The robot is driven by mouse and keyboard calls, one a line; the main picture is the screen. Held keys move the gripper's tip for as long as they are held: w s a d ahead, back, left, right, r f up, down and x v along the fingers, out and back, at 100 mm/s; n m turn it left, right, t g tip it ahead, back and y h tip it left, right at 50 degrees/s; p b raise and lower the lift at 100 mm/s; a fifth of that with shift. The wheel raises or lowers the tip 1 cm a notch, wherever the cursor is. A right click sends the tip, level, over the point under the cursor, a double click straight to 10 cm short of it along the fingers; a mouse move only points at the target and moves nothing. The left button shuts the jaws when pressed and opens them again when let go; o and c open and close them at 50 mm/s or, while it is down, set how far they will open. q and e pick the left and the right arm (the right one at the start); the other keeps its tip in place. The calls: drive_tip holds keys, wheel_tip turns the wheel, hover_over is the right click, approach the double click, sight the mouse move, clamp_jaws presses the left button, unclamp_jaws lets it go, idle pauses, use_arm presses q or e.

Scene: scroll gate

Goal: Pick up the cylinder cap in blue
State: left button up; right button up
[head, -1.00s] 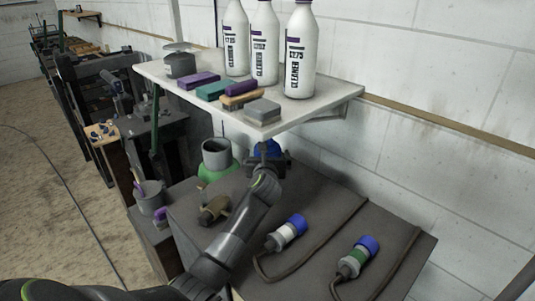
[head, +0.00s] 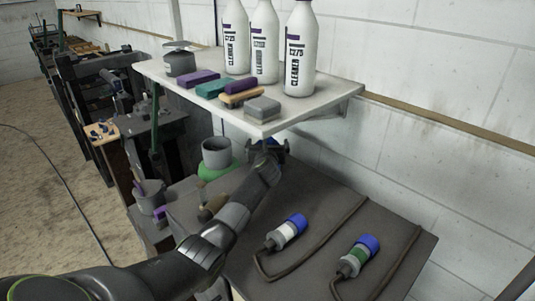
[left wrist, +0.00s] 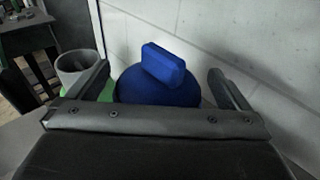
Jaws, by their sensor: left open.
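The blue cap (left wrist: 160,85) shows in the left wrist view as a rounded blue body with a raised blue grip on top. It sits between and beyond the two fingers of my left gripper (left wrist: 170,85), which are open and apart from it on both sides. In the head view my left gripper (head: 268,150) is under the front edge of the shelf, and only a sliver of blue shows by it. The cap's lower part is hidden behind the gripper body. My right gripper is not in view.
The white shelf (head: 335,98) with bottles (head: 301,50) and sponges hangs just above my left gripper. A grey cup (head: 216,152) on a green base stands to its left. Two blue-ended connectors (head: 288,230) with cables lie on the dark bench (head: 330,205). The wall is close behind.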

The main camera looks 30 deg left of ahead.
use_arm(q)
drive_tip(key=shift+w, duration=0.1)
drive_tip(key=c, duration=0.9)
drive_tip(key=shift+r, duration=0.1)
drive_tip(key=shift+w+a+r, duration=0.1)
drive_tip(key=shift+r, duration=1.35)
drive_tip(key=shift+a+r, duration=0.2)
drive_tip(key=shift+r, duration=0.15)
drive_tip(key=shift+w+a+b, duration=0.15)
drive_tip(key=shift+a+b, duration=0.05)
drive_tip(key=shift+a, duration=2.75)
drive_tip(key=shift+w+a+b, duration=0.2)
drive_tip(key=shift+a+b, duration=0.05)
drive_tip(key=shift+a, duration=2.65)
drive_tip(key=shift+w+a+b, duration=0.15)
drive_tip(key=shift+a+b, duration=0.05)
drive_tip(key=shift+a, duration=2.75)
